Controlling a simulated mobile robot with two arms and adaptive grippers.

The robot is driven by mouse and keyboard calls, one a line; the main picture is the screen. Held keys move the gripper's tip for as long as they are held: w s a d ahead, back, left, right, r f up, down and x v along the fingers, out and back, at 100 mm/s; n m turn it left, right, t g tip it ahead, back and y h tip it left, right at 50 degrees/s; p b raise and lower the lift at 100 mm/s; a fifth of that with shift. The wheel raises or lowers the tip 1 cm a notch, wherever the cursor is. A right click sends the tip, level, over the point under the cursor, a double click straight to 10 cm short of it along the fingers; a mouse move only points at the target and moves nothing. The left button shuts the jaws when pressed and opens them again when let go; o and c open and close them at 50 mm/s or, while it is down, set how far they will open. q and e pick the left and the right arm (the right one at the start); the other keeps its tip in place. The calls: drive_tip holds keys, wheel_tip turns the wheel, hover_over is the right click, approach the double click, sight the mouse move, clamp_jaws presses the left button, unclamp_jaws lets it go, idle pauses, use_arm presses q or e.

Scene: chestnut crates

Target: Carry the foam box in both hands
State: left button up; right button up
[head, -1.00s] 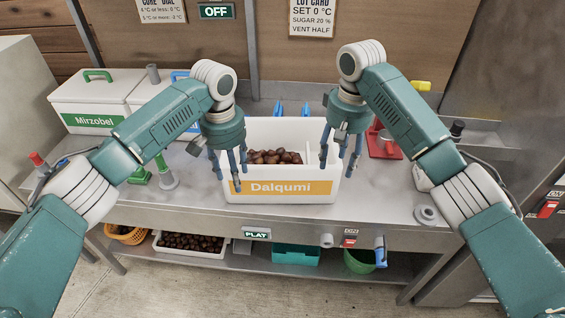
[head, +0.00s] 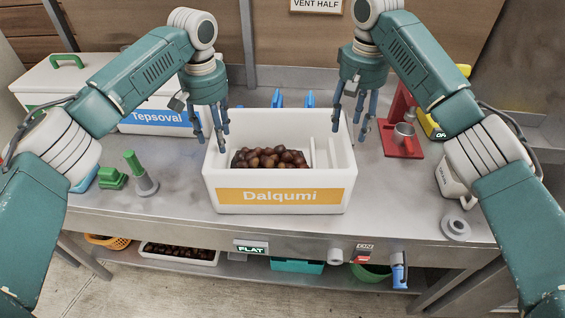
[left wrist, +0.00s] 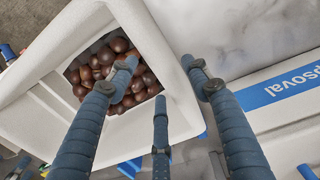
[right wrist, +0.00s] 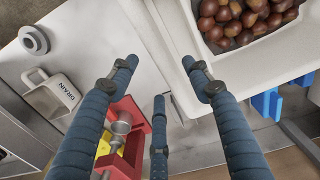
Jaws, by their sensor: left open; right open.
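The white foam box (head: 212,185) with an orange Dalqumi label stands on the metal bench, with brown chestnuts (head: 268,158) inside. My left gripper (head: 212,142) is open above the box's left wall, its fingers spread; in the left wrist view the box (left wrist: 158,35) and its chestnuts lie below the fingers. My right gripper (head: 352,120) is open at the box's right wall. In the right wrist view the box wall (right wrist: 265,60) runs below one finger. I cannot tell whether any finger touches the box.
A second white box labelled Tepsoval (head: 160,126) stands at the left. A red stand (head: 402,135) and a white scoop (head: 452,180) are at the right. Green fittings (head: 113,178) sit at the left front. Two blue clips (head: 310,99) stand behind the box.

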sight(222, 162)
use_arm(q)
drive_tip(key=shift+w+a+f, duration=0.1)
drive_tip(key=shift+w+f, duration=0.2)
drive_tip(key=shift+w, duration=0.15)
use_arm(e)
drive_tip(key=shift+w+f, duration=0.3)
drive_tip(key=shift+w, duration=0.15)
use_arm(q)
drive_tip(key=shift+s+r, duration=0.1)
drive_tip(key=shift+s, duration=0.1)
use_arm(e)
drive_tip(key=shift+s, duration=0.2)
use_arm(q)
drive_tip(key=shift+f, duration=0.25)
use_arm(e)
drive_tip(key=shift+f, duration=0.2)
use_arm(q)
wheel_tip(222, 162, down, 10)
drive_tip(key=shift+f, duration=0.2)
use_arm(e)
wheel_tip(222, 162, down, 10)
drive_tip(key=shift+f, duration=0.15)
use_arm(q)
drive_tip(key=shift+c, duration=0.5)
use_arm(e)
drive_tip(key=shift+c, duration=0.5)
use_arm(q)
clamp_jaws()
use_arm(e)
clamp_jaws()
